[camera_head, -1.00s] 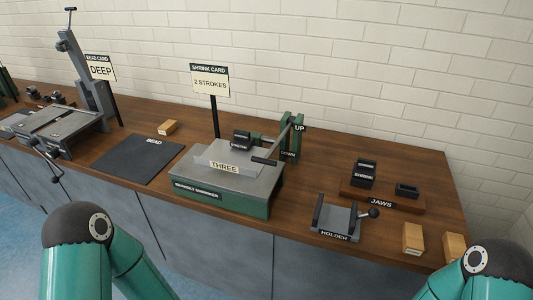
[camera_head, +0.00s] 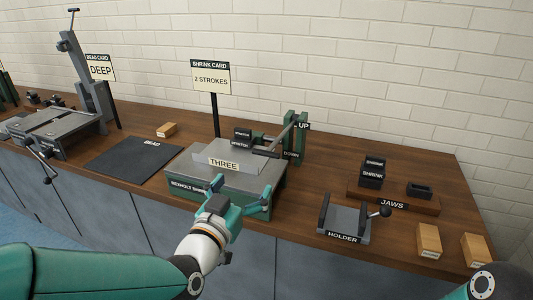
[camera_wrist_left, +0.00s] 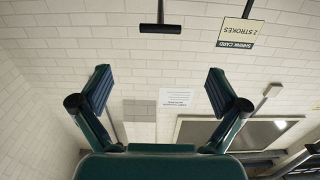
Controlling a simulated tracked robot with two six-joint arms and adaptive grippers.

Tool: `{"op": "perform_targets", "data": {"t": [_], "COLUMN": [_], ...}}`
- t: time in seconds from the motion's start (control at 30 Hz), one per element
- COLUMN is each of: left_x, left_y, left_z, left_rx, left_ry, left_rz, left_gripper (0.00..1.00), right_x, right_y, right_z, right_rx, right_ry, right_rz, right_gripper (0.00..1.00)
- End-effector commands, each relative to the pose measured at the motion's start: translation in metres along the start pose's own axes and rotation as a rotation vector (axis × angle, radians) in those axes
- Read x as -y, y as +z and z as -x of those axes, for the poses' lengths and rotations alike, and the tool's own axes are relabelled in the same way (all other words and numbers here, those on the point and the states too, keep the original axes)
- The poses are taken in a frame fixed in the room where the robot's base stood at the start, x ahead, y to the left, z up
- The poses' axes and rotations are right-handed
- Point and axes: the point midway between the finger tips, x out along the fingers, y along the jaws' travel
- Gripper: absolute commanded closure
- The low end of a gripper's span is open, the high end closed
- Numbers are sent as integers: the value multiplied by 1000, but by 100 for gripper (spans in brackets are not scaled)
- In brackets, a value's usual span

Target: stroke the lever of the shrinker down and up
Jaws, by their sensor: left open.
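The grip also shows at the top of the left wrist view (camera_wrist_left: 160,29), ahead of and apart from my fingers. My left gripper (camera_head: 240,187) is open and empty in front of the shrinker; it also shows in the wrist view (camera_wrist_left: 159,92). Only part of my right arm shows at the lower right; its gripper is out of view.
A shrink card (camera_head: 210,78) reading 2 STROKES stands behind the shrinker. A holder (camera_head: 343,224) and a jaws board (camera_head: 395,200) are to the right. A black bead mat (camera_head: 130,158) lies left. UP (camera_head: 303,126) and DOWN (camera_head: 291,155) marks are by the lever.

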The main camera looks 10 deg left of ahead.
Motion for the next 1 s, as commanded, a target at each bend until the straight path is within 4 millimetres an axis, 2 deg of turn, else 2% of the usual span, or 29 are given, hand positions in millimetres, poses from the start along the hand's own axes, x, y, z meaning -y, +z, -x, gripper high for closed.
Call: {"op": "perform_targets", "data": {"t": [0.3,0.5,0.7,1.0], "left_x": [0,1,1,1], "left_y": [-1,0,0,1], "left_z": [-69,-109,-132,-138], "left_rx": [3,3,3,3], "left_ry": [-1,-1,-1,-1], "left_rz": [0,1,1,1], "left_gripper": [2,2,2,2], "right_x": [5,8,10,10], "right_y": [0,0,0,0], "right_z": [15,22,26,27], "right_rx": [0,0,0,0], "right_ry": [0,0,0,0], "right_rz": [0,0,0,0], "right_gripper": [35,35,35,35]}}
